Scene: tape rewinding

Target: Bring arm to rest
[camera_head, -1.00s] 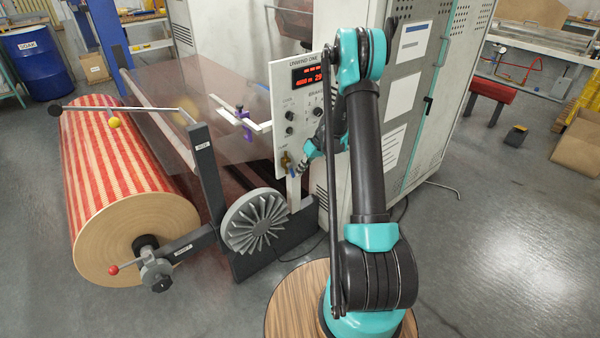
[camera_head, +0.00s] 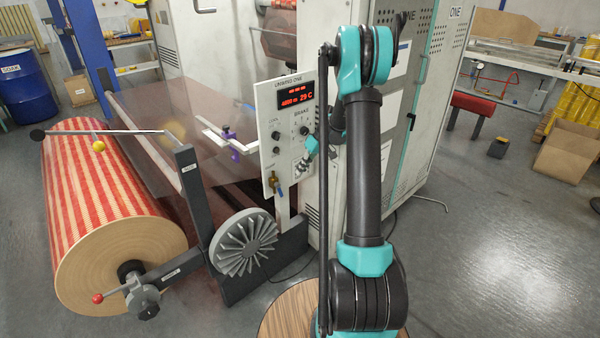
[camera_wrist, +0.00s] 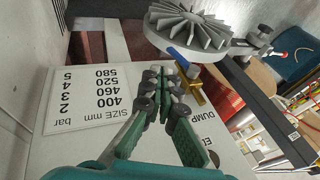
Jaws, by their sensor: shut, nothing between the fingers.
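My arm (camera_head: 365,170) stands upright in the middle of the head view, black and teal. Its far end is partly hidden behind its own links. My gripper (camera_head: 309,147) shows small there beside the control panel (camera_head: 292,120). In the wrist view my gripper (camera_wrist: 166,74) has its fingertips together, with nothing between them. The fingers are in front of the panel's printed size chart (camera_wrist: 70,108). A brass valve with a blue handle (camera_wrist: 182,60) shows just beyond the fingertips. I cannot tell whether the fingers touch anything.
A red and white striped roll (camera_head: 110,190) lies at left on its holder. A grey finned wheel (camera_head: 243,243) stands below the panel. A tall grey cabinet (camera_head: 412,130) is close behind the arm. The floor (camera_head: 490,250) at right is open.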

